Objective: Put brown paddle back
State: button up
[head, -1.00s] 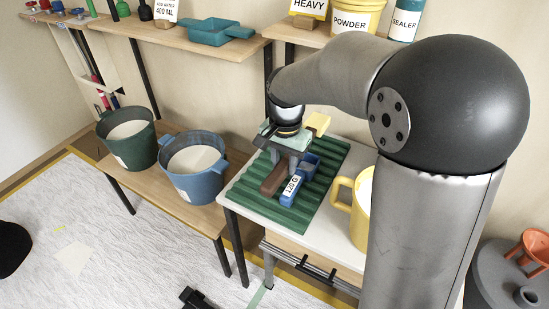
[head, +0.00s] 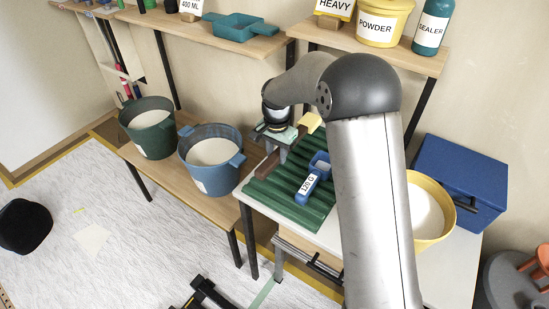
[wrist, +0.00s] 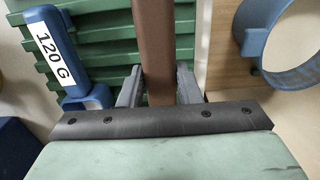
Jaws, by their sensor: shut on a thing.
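The brown paddle (wrist: 155,45) is a long brown bar between the two fingers of my gripper (wrist: 158,86) in the wrist view. My gripper is shut on it. In the head view the brown paddle (head: 267,166) shows below my gripper (head: 275,150), at the left edge of the green ribbed mat (head: 285,205). Its far part is hidden by the gripper and wrist. I cannot tell whether it touches the mat.
The blue 120 G scoop (head: 312,180) lies on the mat, right of the paddle. A yellow-topped tool (head: 308,125) is behind it. The blue bucket (head: 208,175) and dark green bucket (head: 152,140) stand left. A yellow bucket (head: 425,240) stands right.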

jog(key=shift+w+a+f, duration=0.2)
jog(key=shift+w+f, duration=0.1)
jog(key=shift+f, duration=0.1)
jog(key=f, duration=0.3)
jog(key=shift+w+a+f, duration=0.15)
jog(key=shift+w+f, duration=0.05)
jog(key=shift+w, duration=0.1)
jog(key=o, duration=1.1)
jog(key=shift+f, duration=0.25)
notch_tip(320, 180, up, 17)
jog(key=s+d+r+n, duration=0.35)
jog(key=s+d, duration=0.45)
jog(key=s, duration=0.5)
jog(key=s+d+f+n, duration=0.1)
jog(key=s+d+f, duration=0.1)
jog(key=s, duration=0.7)
jog(key=s+d+f+n+p, duration=0.1)
jog(key=s+d, duration=0.4)
jog(key=s, duration=0.5)
jog(key=shift+f+n, duration=0.55)
jog(key=shift+f, duration=0.2)
